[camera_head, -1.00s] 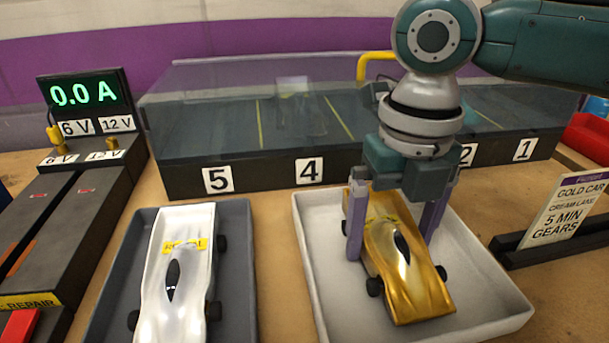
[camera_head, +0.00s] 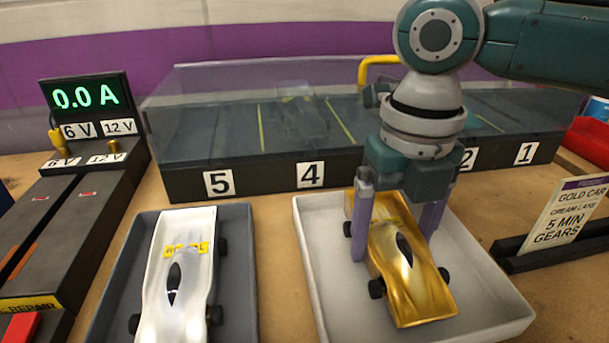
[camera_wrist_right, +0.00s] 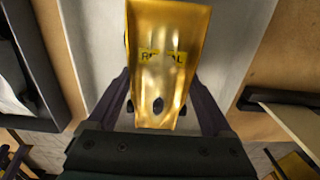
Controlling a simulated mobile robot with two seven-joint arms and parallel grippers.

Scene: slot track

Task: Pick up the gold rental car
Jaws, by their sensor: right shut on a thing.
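The gold rental car (camera_head: 408,272) is in the light grey tray (camera_head: 318,270), its nose towards the front right. My right gripper (camera_head: 396,235) comes down from above with one purple finger on each side of the car, and it is shut on the car's body. In the right wrist view the gold car (camera_wrist_right: 165,85) with its yellow label lies between the two fingers (camera_wrist_right: 165,105). I cannot tell whether the car is clear of the tray floor. My left gripper is not in view.
A silver car (camera_head: 178,270) with a yellow label sits in the dark grey tray (camera_head: 238,275) to the left. A clear-covered numbered case (camera_head: 260,180) stands behind. A sign (camera_head: 567,220) stands at the right, and a meter (camera_head: 85,95) at the left.

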